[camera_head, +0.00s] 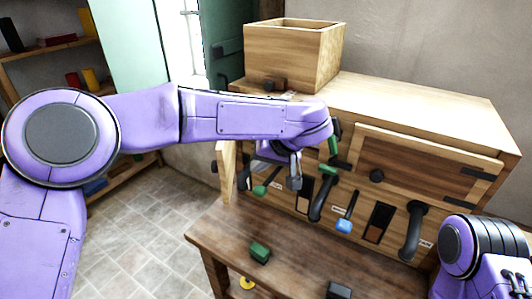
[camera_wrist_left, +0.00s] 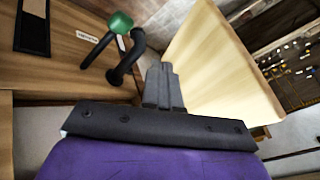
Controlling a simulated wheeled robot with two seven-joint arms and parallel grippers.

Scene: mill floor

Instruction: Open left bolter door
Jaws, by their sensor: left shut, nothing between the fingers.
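The bolter (camera_head: 440,110) is a wooden cabinet with a square open box on top. Its left door (camera_head: 228,172) stands swung out, nearly edge-on, at the left end of the front, with a dark knob (camera_head: 214,167) on its outer side. The door is a large pale panel in the left wrist view (camera_wrist_left: 215,65). My left gripper (camera_head: 290,172) is in front of the cabinet, right of the door; its fingers (camera_wrist_left: 162,85) are together and empty beside the panel. I cannot tell whether they touch it. My forearm hides the left opening. My right gripper is out of view.
The right door (camera_head: 425,165) is closed, with a black knob (camera_head: 377,176). Below are a green-tipped lever (camera_head: 260,190), a blue-tipped lever (camera_head: 344,225) and black handles (camera_head: 412,230). Shelves (camera_head: 50,50) stand at left.

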